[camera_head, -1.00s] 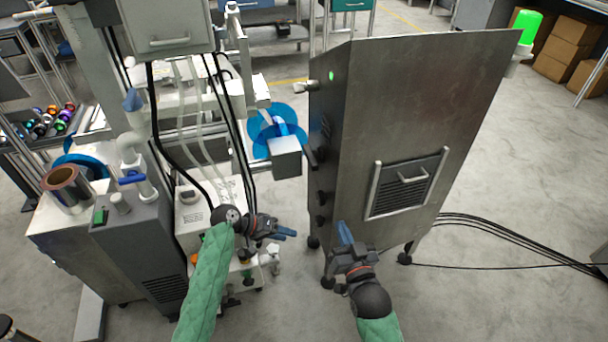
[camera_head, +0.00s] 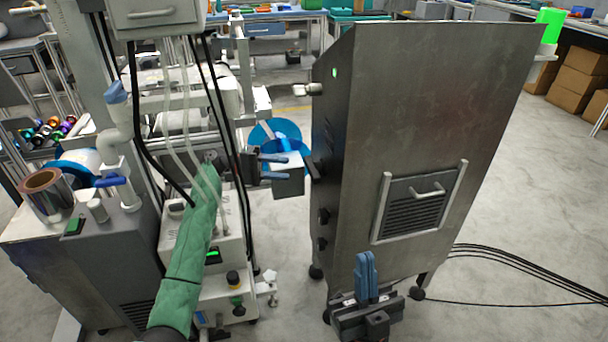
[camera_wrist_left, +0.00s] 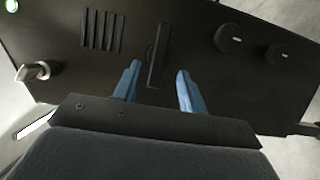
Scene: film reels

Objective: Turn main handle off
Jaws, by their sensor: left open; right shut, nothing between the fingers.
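The steel cabinet (camera_head: 415,110) stands right of centre in the head view. A black bar-shaped handle (camera_head: 314,169) sticks out from its dark left side. In the left wrist view this bar (camera_wrist_left: 159,52) stands nearly upright on the dark panel. My left gripper (camera_head: 284,167) is open, just left of the bar and facing it. In the left wrist view, its blue fingertips (camera_wrist_left: 159,72) lie on either side of the bar's lower part, with no visible contact. My right gripper (camera_head: 366,258) is shut and empty, low in front of the cabinet.
On the panel are two round black knobs (camera_wrist_left: 235,40), a vent (camera_wrist_left: 102,31), a silver knob (camera_wrist_left: 37,71) and a lit green lamp (camera_wrist_left: 11,5). A white and grey machine (camera_head: 200,245) stands close on the left. Black cables (camera_head: 520,278) run over the floor at right.

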